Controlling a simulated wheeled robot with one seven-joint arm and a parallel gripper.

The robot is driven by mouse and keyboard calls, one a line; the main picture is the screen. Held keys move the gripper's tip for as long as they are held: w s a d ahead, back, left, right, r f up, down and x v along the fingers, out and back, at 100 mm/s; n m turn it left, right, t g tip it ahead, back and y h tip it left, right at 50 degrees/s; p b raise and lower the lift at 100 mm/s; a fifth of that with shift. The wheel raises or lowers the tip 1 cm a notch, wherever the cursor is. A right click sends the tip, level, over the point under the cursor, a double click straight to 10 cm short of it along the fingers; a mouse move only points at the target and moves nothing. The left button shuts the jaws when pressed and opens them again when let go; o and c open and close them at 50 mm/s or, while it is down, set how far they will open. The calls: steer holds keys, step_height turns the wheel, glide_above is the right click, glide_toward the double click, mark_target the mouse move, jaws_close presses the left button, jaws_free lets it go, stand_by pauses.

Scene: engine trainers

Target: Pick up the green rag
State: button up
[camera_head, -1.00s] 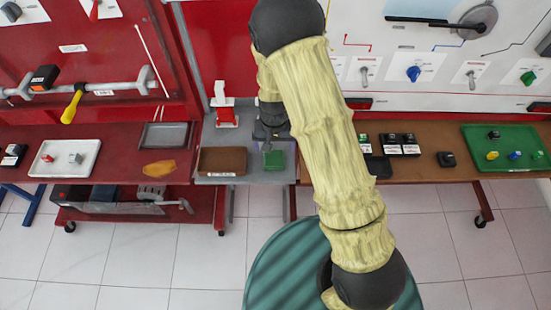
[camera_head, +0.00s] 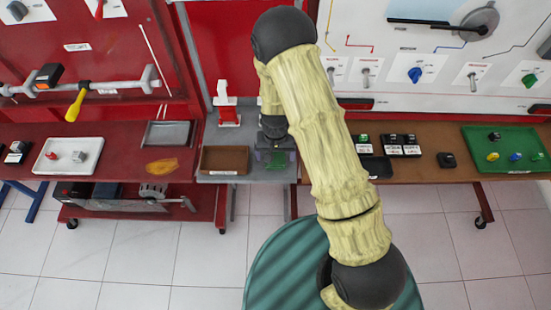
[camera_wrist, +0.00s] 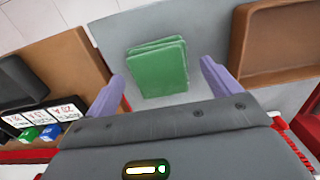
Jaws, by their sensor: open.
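The green rag (camera_wrist: 158,68) lies folded flat on the grey table top (camera_wrist: 203,28), between and beyond my fingertips in the wrist view. In the head view only part of the green rag (camera_head: 280,160) shows, below my gripper (camera_head: 277,150). My gripper (camera_wrist: 163,80) is open, with one purple finger on each side of the rag. The fingers do not visibly touch it. I cannot tell how high they are above the table.
A brown tray (camera_head: 224,174) sits just left of the rag. A red and white stand (camera_head: 228,113) is behind it. To the right, a brown table (camera_head: 425,170) holds black labelled boxes (camera_head: 402,139) and a green tray (camera_head: 516,170).

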mark_target(276, 157)
steer(key=c, duration=1.1)
steer(key=shift+r, duration=0.15)
steer(key=shift+c, duration=0.2)
step_height(276, 157, up, 10)
steer(key=o, duration=0.5)
steer(key=c, duration=0.3)
steer(key=shift+f, duration=0.2)
